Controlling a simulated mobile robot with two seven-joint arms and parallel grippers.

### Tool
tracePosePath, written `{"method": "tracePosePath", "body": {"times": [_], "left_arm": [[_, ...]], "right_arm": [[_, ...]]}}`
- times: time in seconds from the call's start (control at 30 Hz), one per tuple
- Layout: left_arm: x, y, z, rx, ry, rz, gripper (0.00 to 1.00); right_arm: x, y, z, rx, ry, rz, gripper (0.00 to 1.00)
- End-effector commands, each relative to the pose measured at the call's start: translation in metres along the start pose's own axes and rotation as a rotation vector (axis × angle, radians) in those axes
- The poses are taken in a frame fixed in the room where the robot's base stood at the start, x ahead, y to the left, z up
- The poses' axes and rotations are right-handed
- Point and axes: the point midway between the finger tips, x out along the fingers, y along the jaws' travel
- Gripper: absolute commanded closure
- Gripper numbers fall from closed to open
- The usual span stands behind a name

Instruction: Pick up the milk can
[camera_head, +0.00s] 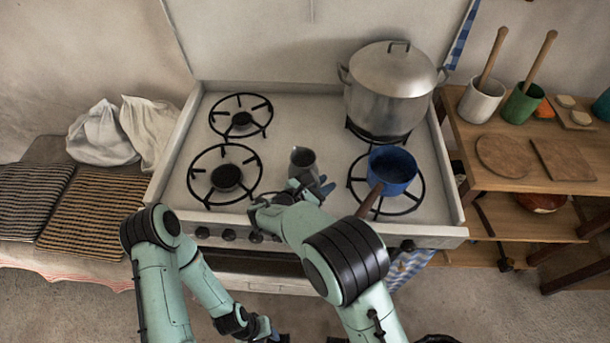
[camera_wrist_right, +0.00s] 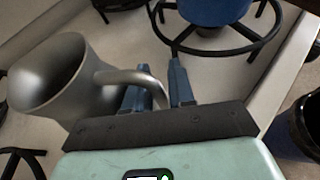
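The milk can (camera_head: 303,158) is a small grey metal can on the stove top, between the front burners. It looks upright, and its base is partly hidden by my right arm. In the right wrist view the can (camera_wrist_right: 62,80) is at the left, with its curved handle reaching between the blue fingers of my right gripper (camera_wrist_right: 160,88). The fingers are close on either side of the handle, but I cannot tell if they press on it. The right gripper also shows in the head view (camera_head: 322,187). My left gripper (camera_head: 277,336) is low at the bottom edge, mostly hidden.
A blue saucepan (camera_head: 392,168) sits on the front right burner, its brown handle pointing toward my right arm. A large lidded pot (camera_head: 390,95) stands behind it. The left burners (camera_head: 226,177) are empty. A wooden shelf table (camera_head: 470,150) stands at the right.

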Motion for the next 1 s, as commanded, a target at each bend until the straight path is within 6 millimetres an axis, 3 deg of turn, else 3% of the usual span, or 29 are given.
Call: {"method": "tracePosePath", "body": {"times": [0.1,0.17,0.2,0.67,1.0], "left_arm": [[0.0,0.0,0.0,0.0,0.0,0.0,0.57],[0.0,0.0,0.0,0.0,0.0,0.0,0.57],[0.0,0.0,0.0,0.0,0.0,0.0,0.57],[0.0,0.0,0.0,0.0,0.0,0.0,0.57],[-0.002,0.001,0.0,0.0,0.001,0.0,0.57]], "right_arm": [[-0.001,0.0,0.0,0.0,0.0,0.001,0.8],[-0.001,0.0,0.0,0.0,0.0,0.001,0.99],[-0.001,0.0,0.0,0.0,0.0,0.001,1.0],[-0.002,0.001,0.003,0.003,-0.001,0.001,1.0],[-0.01,0.001,0.022,0.006,-0.001,0.002,1.0]]}}
